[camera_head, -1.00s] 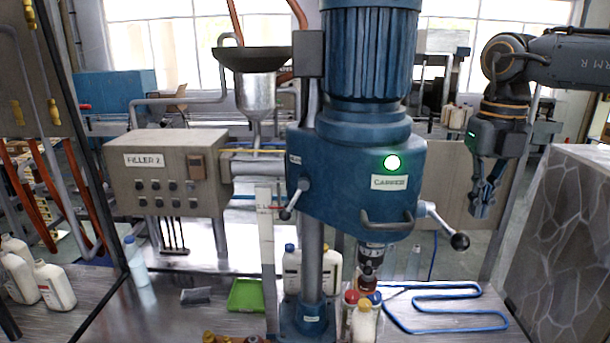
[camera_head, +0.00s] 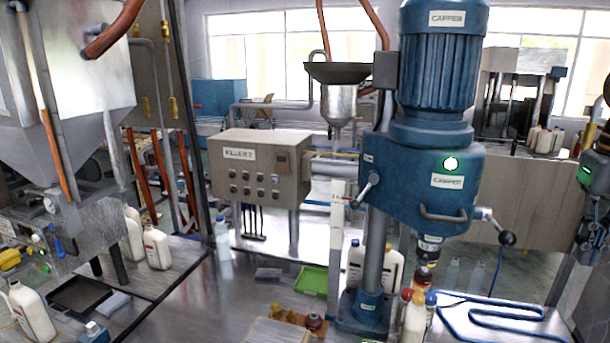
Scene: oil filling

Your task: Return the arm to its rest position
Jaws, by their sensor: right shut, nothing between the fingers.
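My right gripper (camera_head: 583,245) hangs at the right edge of the head view, fingers pointing down. It is shut and empty, apart from the capper and above the bench. Part of my right arm is cut off by the picture edge. My left gripper is not in view. The blue capper (camera_head: 425,180) stands right of centre with its green lamp lit.
The filler's control box (camera_head: 262,172) stands left of the capper. A large metal hopper (camera_head: 70,90) is at the far left. White bottles (camera_head: 157,248), a green tray (camera_head: 312,280) and a blue hose (camera_head: 490,312) lie or stand on the benches.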

